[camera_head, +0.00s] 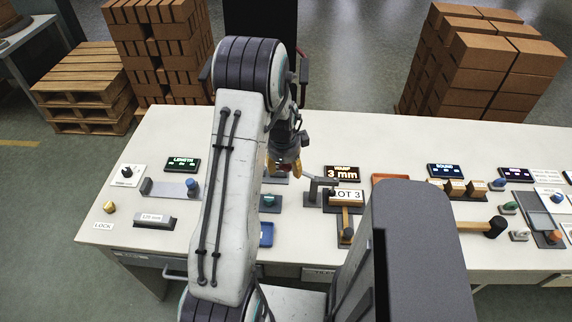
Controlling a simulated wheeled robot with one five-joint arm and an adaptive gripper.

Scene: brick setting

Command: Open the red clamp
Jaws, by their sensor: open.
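My gripper (284,165) is low over the white table, right of my upper arm link, with its yellowish fingertips pointing down. It is open. A small dark red piece (287,169) shows between the fingertips and may be part of the red clamp. It is too small and too covered to tell its shape or whether the fingers touch it. A grey base plate lies under it, mostly hidden by my arm and gripper.
Just right of the gripper stand a grey bracket (318,187), a "3 mm" display (343,173) and a "LOT 3" sign (347,196). A teal knob (269,201) is in front. A hammer (485,227) lies right. Brick stacks (492,65) stand behind the table (400,150).

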